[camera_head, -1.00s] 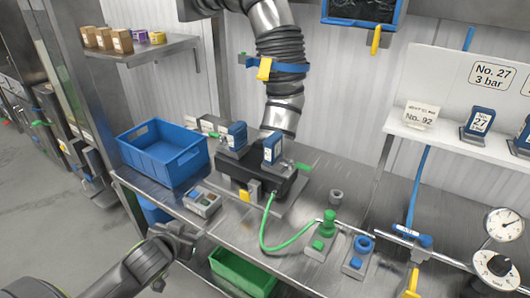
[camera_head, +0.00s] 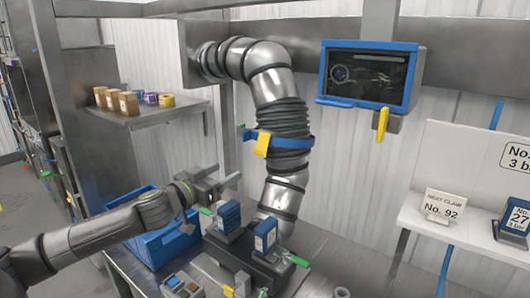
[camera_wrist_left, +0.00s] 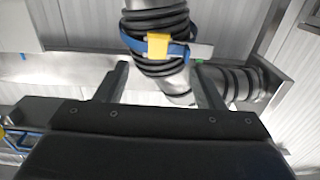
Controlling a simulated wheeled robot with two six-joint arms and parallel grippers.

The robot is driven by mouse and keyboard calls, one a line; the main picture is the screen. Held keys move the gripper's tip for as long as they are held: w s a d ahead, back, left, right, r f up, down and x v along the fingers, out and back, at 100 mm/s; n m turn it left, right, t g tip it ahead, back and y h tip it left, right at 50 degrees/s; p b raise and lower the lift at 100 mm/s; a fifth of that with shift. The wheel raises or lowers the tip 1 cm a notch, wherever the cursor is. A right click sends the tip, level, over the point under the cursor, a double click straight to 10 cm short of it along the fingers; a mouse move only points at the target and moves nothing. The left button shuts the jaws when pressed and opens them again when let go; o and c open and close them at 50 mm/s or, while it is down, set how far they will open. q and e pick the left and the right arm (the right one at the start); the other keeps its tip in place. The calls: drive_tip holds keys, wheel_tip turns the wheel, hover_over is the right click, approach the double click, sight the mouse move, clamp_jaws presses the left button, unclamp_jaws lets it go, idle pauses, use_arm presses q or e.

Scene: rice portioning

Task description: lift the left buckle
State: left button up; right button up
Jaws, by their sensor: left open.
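My left gripper (camera_head: 229,175) reaches in from the left, open and empty. It is above and behind the left blue block (camera_head: 228,217) of the black clamp base (camera_head: 252,262). A small green tab (camera_head: 206,211) sticks out left of that block, apart from the gripper. A second blue block (camera_head: 265,234) and green tab (camera_head: 299,262) are on the right. In the left wrist view, the two fingers stand apart (camera_wrist_left: 160,77), facing the ribbed pipe and its blue strap with a yellow clip (camera_wrist_left: 158,46). No part is clearly marked as the buckle. My right gripper is out of view.
The ribbed metal pipe (camera_head: 281,122) comes down behind the blocks, close to my gripper. A blue crate (camera_head: 160,245) lies under my left arm. A shelf with small boxes (camera_head: 150,112) is at the upper left. A screen (camera_head: 368,75) hangs at the right.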

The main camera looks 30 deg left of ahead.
use_arm(q)
approach(258, 155)
drive_tip(key=w, duration=0.2)
drive_tip(key=w+p, duration=0.1)
drive_tip(key=w, duration=0.2)
drive_tip(key=shift+w+d+r, duration=0.1)
drive_tip(key=shift+d, duration=0.1)
drive_tip(key=w, duration=0.3)
drive_tip(key=w+p, duration=0.1)
drive_tip(key=w, duration=0.1)
drive_tip(key=shift+w+d, duration=0.25)
drive_tip(key=shift+w, duration=0.8)
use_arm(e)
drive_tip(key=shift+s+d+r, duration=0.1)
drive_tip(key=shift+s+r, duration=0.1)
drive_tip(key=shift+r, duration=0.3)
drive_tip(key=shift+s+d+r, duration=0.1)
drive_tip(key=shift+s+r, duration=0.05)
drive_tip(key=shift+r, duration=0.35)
use_arm(q)
clamp_jaws()
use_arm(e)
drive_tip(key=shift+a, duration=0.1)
